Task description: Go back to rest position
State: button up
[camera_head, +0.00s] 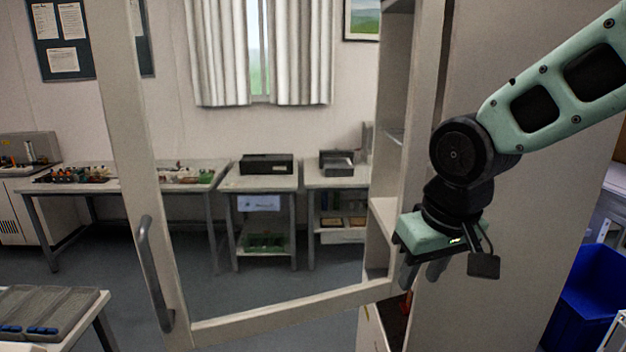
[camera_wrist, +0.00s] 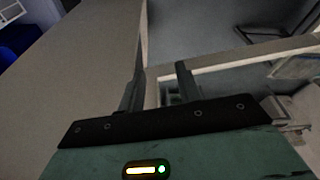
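My gripper (camera_head: 424,273) hangs from my green arm at the right of the head view, fingers pointing down. It is beside the open side of a tall beige cabinet (camera_head: 500,250), close to the hinge-side lower corner of its glass door. The door (camera_head: 290,304) stands open, and its handle (camera_head: 152,275) is at the far left edge, well away from my gripper. In the wrist view my two fingers (camera_wrist: 160,85) are apart with nothing seen between them. The cabinet side fills the left of that view.
A blue bin (camera_head: 588,300) stands on the floor at the right. Tables with printers (camera_head: 266,164) and parts line the back wall, seen through the door. A table with grey trays (camera_head: 45,310) is at the lower left. The floor behind the door is clear.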

jog(key=s+d+f+m, duration=0.2)
jog(key=d+f, duration=0.2)
jog(key=d, duration=0.4)
jog(key=s+d+f+m, duration=0.1)
jog(key=s+d+f, duration=0.2)
jog(key=d, duration=0.5)
jog(key=s+a+f+n+g+b, duration=0.1)
jog(key=s+a+f+n+b, duration=0.2)
jog(key=s+a+f+b, duration=0.3)
jog(key=s+a+f+n+g+b, duration=0.1)
jog(key=s+a+f+n+b, duration=0.3)
jog(key=a, duration=0.8)
jog(key=s+f+b, duration=0.2)
jog(key=s+b, duration=0.1)
jog(key=b, duration=0.1)
jog(key=shift+s+f+g, duration=0.15)
jog(key=shift+f+g, duration=0.15)
jog(key=shift+g, duration=0.1)
